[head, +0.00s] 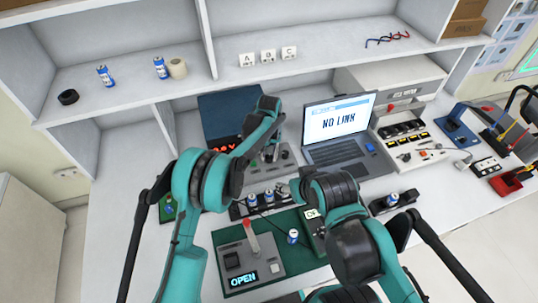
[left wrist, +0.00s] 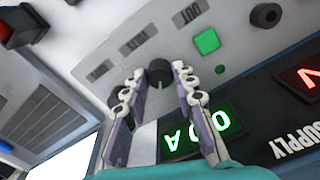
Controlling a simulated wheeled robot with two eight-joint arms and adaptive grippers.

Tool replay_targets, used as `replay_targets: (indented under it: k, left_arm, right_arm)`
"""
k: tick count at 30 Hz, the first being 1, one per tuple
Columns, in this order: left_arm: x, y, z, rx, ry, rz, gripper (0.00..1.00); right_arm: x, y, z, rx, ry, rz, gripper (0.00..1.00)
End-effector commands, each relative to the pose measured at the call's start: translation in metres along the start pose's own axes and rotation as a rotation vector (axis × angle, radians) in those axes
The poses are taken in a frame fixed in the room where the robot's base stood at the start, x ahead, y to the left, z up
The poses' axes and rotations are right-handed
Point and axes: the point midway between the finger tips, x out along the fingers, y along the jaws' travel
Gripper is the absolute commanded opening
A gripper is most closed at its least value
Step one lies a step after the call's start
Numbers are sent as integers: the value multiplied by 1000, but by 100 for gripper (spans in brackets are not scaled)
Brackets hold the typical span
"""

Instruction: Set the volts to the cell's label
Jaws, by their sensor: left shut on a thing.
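My left gripper (left wrist: 156,84) is shut on this knob; in the head view the gripper (head: 270,152) is over the panel. Blue-and-white cells (head: 252,200) stand in a black rack, and one cell (head: 293,236) stands on the green mat; their labels are unreadable. My right gripper (head: 284,190) is near the rack, mostly hidden.
A laptop (head: 340,125) reading "NO LINK" stands right of the supply. A grey tester (head: 246,262) reading "OPEN" sits on the green mat (head: 285,220). Another cell (head: 392,199) is in a black holder at right. Cells and lettered blocks stand on the shelf above.

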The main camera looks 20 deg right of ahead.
Motion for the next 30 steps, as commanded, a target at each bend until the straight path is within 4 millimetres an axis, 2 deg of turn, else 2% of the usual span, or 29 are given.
replay_targets:
  k: [18, 30]
  left_arm:
    - [0, 0, 0, 574, 0, 0, 0]
    - [0, 0, 0, 829, 0, 0, 0]
  right_arm:
    - [2, 0, 2, 0, 0, 0, 61]
    - [3, 0, 2, 0, 0, 0, 61]
